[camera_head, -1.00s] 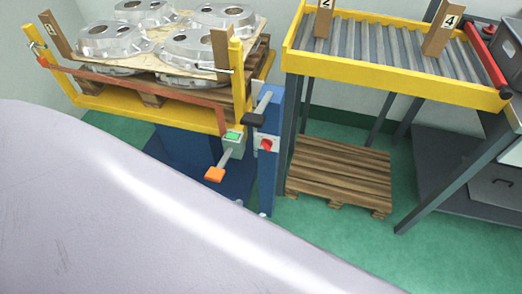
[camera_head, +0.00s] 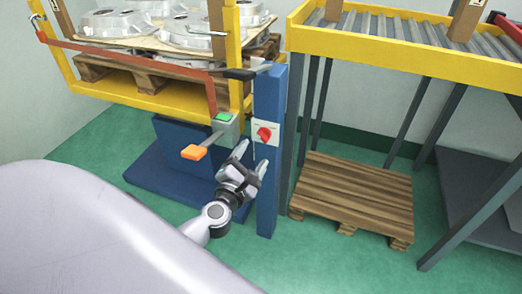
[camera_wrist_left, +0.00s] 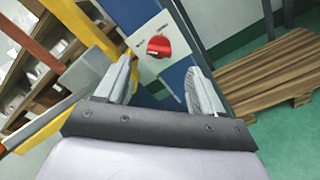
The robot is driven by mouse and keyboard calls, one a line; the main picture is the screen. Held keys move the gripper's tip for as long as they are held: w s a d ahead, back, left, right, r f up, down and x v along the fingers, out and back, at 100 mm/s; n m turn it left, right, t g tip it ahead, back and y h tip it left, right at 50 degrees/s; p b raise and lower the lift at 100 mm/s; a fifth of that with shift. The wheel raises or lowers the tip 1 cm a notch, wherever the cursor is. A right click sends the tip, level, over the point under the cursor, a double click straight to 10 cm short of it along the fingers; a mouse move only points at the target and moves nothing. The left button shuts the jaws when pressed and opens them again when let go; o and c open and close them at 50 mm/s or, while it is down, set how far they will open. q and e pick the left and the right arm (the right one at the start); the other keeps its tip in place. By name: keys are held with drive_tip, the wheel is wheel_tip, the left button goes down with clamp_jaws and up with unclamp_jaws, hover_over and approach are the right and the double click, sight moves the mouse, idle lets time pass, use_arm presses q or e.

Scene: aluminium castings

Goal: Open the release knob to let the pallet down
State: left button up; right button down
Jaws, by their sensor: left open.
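The red release knob (camera_head: 264,134) sits on a white plate on a blue post (camera_head: 267,200). In the left wrist view the knob (camera_wrist_left: 159,46) shows ahead, between the fingertips in the picture. My left gripper (camera_head: 250,161) is open and empty, just below and left of the knob, apparently apart from it. Its two fingers (camera_wrist_left: 158,72) also show in the left wrist view. The loaded wooden pallet (camera_head: 150,79) sits raised in a yellow lift frame (camera_head: 150,100), carrying aluminium castings (camera_head: 120,22). My right gripper is not in view.
A green button box (camera_head: 226,120) and an orange pedal-like lever (camera_head: 194,152) are left of the post. A dark-handled lever (camera_head: 247,73) juts near the post top. A roller conveyor (camera_head: 400,55) stands right, above an empty floor pallet (camera_head: 350,190).

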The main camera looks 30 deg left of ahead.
sight(263, 138)
use_arm(q)
drive_tip(key=shift+b+x, duration=0.55)
drive_tip(key=shift+x, duration=3)
drive_tip(key=shift+a, duration=0.1)
drive_tip(key=c, duration=1.1)
